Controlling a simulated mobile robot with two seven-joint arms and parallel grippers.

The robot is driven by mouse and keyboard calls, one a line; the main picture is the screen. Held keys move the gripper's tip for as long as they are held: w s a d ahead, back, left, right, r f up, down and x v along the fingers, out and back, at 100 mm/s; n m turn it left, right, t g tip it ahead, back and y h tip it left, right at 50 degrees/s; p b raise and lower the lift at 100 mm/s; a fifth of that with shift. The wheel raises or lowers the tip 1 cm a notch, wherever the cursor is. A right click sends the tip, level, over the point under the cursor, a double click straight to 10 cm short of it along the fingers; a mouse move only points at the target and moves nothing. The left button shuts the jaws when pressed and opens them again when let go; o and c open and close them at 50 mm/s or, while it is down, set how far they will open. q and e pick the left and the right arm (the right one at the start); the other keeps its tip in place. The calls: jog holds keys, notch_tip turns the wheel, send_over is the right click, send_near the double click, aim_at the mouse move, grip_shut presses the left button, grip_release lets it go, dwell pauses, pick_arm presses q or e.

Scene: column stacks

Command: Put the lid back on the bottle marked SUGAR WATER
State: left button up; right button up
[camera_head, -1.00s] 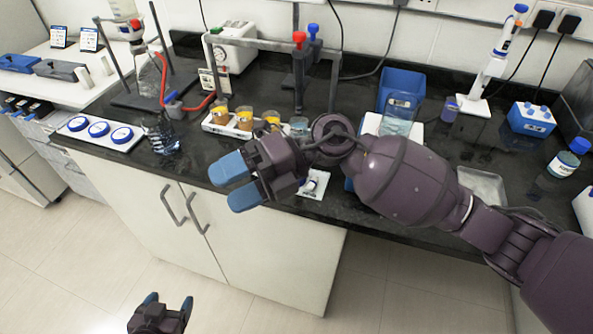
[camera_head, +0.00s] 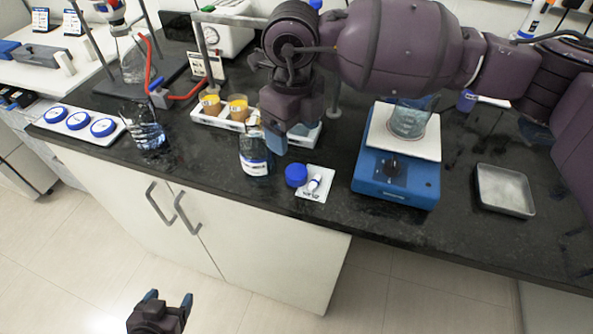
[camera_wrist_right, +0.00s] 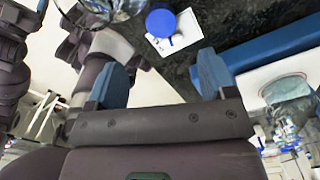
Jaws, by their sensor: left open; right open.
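A clear bottle (camera_head: 256,152) with a white and blue label stands near the bench's front edge; the label is too small to read. A blue lid (camera_head: 296,175) lies on the bench just right of the bottle, apart from it. The lid also shows in the right wrist view (camera_wrist_right: 160,22), beyond the fingertips. My right gripper (camera_head: 276,143) points down close behind the bottle and lid and overlaps the bottle's right edge; its fingers are apart and empty in the right wrist view (camera_wrist_right: 162,78). My left gripper (camera_head: 167,297) is open and empty, low over the floor.
A white card (camera_head: 314,184) with a small tube-like item lies beside the lid. A blue stirrer plate (camera_head: 393,185) with a beaker (camera_head: 408,122) stands to the right. A rack of yellow-topped jars (camera_head: 225,122) is behind; a glass (camera_head: 146,130) stands left. A metal tray (camera_head: 505,190) lies far right.

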send_over(295, 170)
jog(key=shift+a+f+b, duration=0.1)
jog(key=shift+f+b, duration=0.2)
jog(key=shift+f, duration=2.55)
jog(key=shift+f+b, duration=0.4)
jog(key=shift+f, duration=2.2)
jog(key=c, duration=1)
